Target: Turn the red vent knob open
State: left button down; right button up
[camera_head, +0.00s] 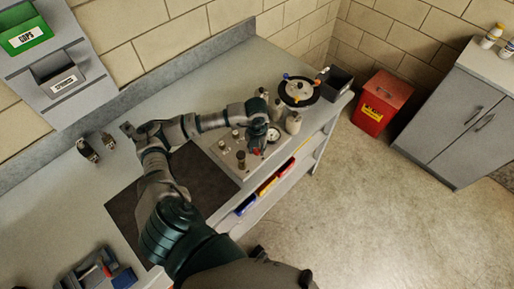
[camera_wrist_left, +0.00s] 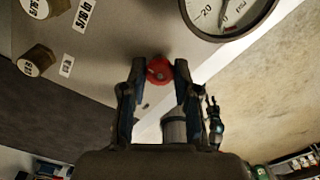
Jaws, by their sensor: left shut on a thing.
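The red vent knob (camera_wrist_left: 159,69) sits between the two fingertips of my left gripper (camera_wrist_left: 158,76) in the left wrist view. The fingers touch it from both sides, and the gripper is shut on it. In the head view, my left gripper (camera_head: 257,145) reaches down over the front edge of the compressor panel (camera_head: 223,150). Only a small bit of the red knob (camera_head: 257,153) shows there, and the gripper hides the rest. My right gripper is not in view.
A round pressure gauge (camera_wrist_left: 228,12) is close to the knob, at upper right in the wrist view. Brass fittings (camera_wrist_left: 38,60) with labels stand on the panel. Metal cylinders (camera_head: 293,123) and a round manifold (camera_head: 299,91) are beyond it. A dark mat (camera_head: 122,213) lies to the left.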

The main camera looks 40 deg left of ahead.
aim_at(256, 150)
pick_arm(q)
jog(key=shift+s+f, duration=0.2)
jog(key=c, duration=0.8)
grip_release()
jog(key=shift+c, duration=0.2)
jog(key=shift+w+r, duration=0.1)
notch_tip(256, 150, up, 12)
jog(key=shift+a, duration=0.1)
